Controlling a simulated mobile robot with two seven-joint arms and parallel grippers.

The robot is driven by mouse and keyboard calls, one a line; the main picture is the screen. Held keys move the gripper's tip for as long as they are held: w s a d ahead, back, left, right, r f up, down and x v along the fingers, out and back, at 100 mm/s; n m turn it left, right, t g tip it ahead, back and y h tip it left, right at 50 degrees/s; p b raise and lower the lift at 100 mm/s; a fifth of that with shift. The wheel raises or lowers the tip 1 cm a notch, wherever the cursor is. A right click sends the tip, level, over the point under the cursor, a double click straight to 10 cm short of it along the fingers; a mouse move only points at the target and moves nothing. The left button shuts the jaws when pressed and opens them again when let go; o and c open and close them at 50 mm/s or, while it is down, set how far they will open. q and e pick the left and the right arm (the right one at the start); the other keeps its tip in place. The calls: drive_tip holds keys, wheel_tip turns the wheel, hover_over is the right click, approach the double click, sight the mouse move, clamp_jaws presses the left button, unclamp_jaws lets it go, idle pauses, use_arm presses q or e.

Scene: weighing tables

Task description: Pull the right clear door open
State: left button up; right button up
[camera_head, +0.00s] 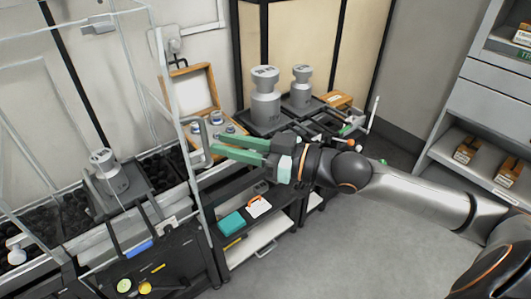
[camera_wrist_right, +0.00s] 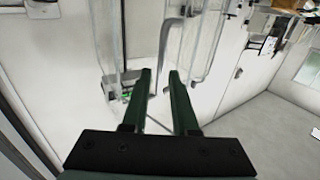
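The right clear door (camera_head: 176,105) is a see-through panel in a grey frame, on the right end of the weighing enclosure. A grey loop handle (camera_head: 207,157) is on it. My right gripper (camera_head: 219,145), with green fingers, reaches in from the right, its tips close to the handle. In the right wrist view its fingers (camera_wrist_right: 160,74) are apart with a gap between them, and pale curved bars (camera_wrist_right: 187,80) show just beyond the tips. I cannot tell whether a finger touches the handle. The door looks closed or nearly so. My left gripper is not in view.
Inside the enclosure a grey weight (camera_head: 107,170) stands on a scale. Right of the door are an open wooden case (camera_head: 193,88) of small weights and two large grey weights (camera_head: 265,98). A shelf below holds a teal box (camera_head: 231,223). The floor at front right is clear.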

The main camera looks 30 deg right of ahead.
drive_tip(key=p+v, duration=0.1)
drive_tip(key=v, duration=0.6)
drive_tip(key=shift+d+p, duration=0.15)
drive_tip(key=shift+p, duration=0.15)
idle(0.3)
drive_tip(key=shift+s, duration=0.15)
idle(0.6)
